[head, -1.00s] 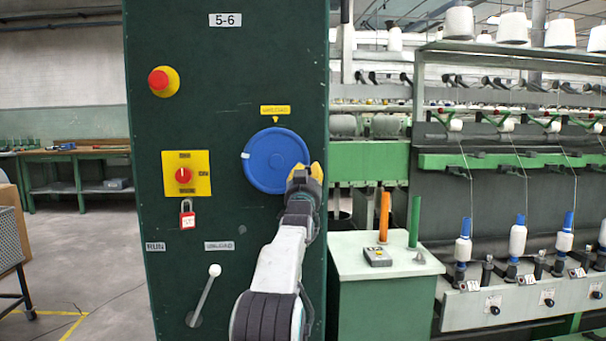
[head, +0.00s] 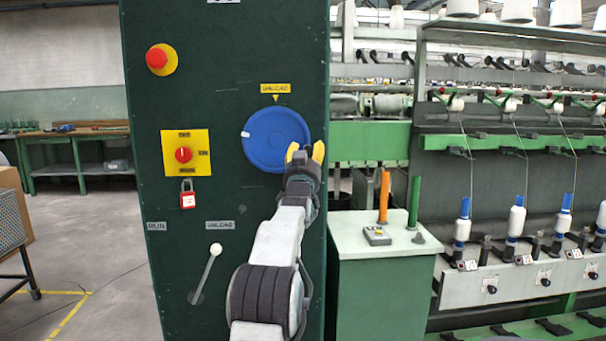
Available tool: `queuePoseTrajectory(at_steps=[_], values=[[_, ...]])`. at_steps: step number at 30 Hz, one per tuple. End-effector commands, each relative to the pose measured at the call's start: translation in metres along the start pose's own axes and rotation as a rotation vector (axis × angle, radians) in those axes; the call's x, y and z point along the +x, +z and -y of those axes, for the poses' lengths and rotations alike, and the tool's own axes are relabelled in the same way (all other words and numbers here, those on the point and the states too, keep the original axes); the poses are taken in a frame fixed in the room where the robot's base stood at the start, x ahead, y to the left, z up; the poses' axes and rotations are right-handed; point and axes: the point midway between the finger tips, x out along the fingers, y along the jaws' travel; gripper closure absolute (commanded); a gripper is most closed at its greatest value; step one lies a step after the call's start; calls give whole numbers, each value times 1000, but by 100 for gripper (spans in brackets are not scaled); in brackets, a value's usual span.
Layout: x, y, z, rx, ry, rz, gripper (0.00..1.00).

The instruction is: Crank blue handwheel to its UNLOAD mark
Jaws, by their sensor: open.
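The blue handwheel (head: 270,138) is a disc on the dark green panel. A white mark (head: 246,134) shows on its left rim. The yellow UNLOAD label (head: 275,88) sits above the wheel, with a small yellow pointer (head: 276,99) facing down to the wheel's top. The white mark is well to the left of the pointer. My gripper (head: 305,153) has yellow fingertips, spread apart, at the wheel's lower right edge. They overlap the rim in the picture; I cannot tell whether they touch it. The handwheel's handle cannot be made out and may be hidden behind my gripper.
The panel also carries a red emergency button (head: 157,58), a yellow plate with a red rotary switch (head: 183,155), a red padlock (head: 188,196) and a white-knobbed lever (head: 210,264). A green cabinet (head: 385,290) with orange and green rods stands to the right.

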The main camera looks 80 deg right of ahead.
Motion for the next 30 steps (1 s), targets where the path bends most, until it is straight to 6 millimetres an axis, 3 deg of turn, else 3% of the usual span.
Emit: queuePoseTrajectory(at_steps=[30], values=[[-99,1,0,0,0,2,51]])
